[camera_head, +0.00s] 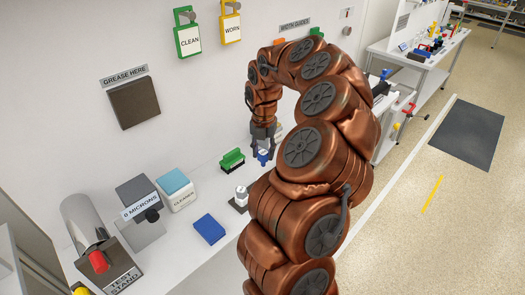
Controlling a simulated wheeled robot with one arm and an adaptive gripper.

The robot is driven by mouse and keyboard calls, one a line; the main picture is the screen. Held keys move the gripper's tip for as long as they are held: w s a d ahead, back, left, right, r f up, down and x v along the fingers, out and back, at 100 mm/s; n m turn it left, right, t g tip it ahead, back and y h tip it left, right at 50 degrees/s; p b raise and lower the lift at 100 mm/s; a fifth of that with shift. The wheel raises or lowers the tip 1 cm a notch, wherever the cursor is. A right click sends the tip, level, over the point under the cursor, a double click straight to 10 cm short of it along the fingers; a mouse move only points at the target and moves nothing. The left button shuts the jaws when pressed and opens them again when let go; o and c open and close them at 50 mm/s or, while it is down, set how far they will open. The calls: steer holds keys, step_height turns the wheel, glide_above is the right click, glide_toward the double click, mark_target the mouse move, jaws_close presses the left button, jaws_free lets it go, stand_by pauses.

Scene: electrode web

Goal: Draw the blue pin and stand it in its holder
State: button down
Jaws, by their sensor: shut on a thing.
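My gripper (262,148) points down over the white bench, beyond the bend of my copper-coloured arm. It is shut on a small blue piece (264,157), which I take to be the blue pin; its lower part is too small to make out. I cannot tell whether it stands free or still sits in something. No holder for it can be told for sure; my arm hides part of the bench to the right.
Near the gripper are a green clip-like block (232,160) and a small white cylinder on a dark base (241,196). A blue block (210,229), the cleaner box (176,190) and the test stand (122,278) lie left. A side bench (425,55) stands right.

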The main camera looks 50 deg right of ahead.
mark_target(263, 166)
steer(key=shift+r, duration=0.15)
steer(key=shift+r, duration=0.15)
steer(key=shift+f+b, duration=1.1)
steer(key=shift+f, duration=1.9)
steer(key=shift+f+b, duration=0.4)
steer(key=shift+f, duration=1.65)
steer(key=c, duration=0.6)
jaws_free()
steer(key=shift+r, duration=0.1)
step_height(263, 166, up, 12)
steer(key=shift+f, duration=0.1)
stand_by(0.9)
